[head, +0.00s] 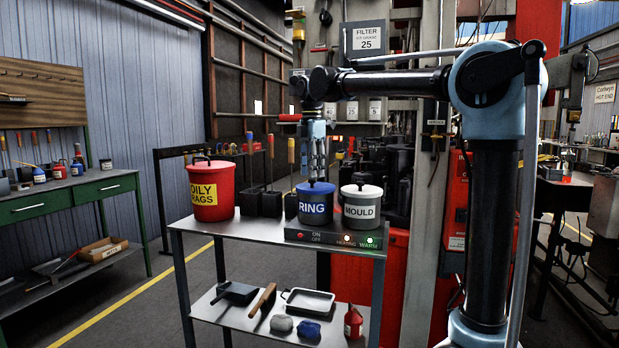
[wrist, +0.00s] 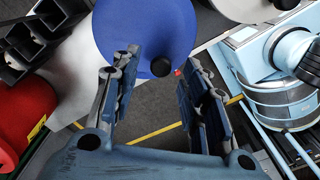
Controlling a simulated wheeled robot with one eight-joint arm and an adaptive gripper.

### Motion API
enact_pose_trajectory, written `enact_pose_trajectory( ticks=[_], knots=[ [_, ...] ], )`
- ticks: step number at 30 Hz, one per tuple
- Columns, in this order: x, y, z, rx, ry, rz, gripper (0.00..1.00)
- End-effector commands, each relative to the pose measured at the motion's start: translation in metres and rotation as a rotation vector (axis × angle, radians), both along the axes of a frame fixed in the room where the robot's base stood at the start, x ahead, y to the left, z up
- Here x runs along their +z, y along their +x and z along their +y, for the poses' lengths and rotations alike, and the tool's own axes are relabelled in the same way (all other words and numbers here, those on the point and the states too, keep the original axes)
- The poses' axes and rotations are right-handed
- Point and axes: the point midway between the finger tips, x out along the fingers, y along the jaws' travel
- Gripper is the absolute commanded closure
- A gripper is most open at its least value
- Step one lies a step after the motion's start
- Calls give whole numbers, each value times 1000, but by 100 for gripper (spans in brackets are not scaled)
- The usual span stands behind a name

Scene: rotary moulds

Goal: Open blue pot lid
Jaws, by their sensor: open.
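The blue pot (head: 313,207), labelled "RING", stands on the cart's top with its blue lid (head: 302,187) on. My gripper (head: 317,174) points down just above this lid. In the wrist view the blue lid (wrist: 130,25) fills the upper middle, and its dark round knob (wrist: 161,67) shows between my two open fingertips (wrist: 158,63). I cannot tell whether a finger touches the knob. The pot's side is hidden under the lid in the wrist view.
A white "MOULD" pot (head: 362,211) stands close to the right of the blue pot. Left are dark holders (head: 262,203) with upright tools and a red "OILY RAGS" bin (head: 211,177). A switch panel (head: 333,237) lines the cart's front edge. The lower shelf (head: 235,315) holds tools.

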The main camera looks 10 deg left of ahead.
Motion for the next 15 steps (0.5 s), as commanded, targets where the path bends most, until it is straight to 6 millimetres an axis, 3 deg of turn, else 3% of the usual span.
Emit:
enact_pose_trajectory(
  ticks=[6,15],
  knots=[
    [-19,0,0,0,0,0,59],
    [-23,0,0,0,0,0,59]
  ],
)
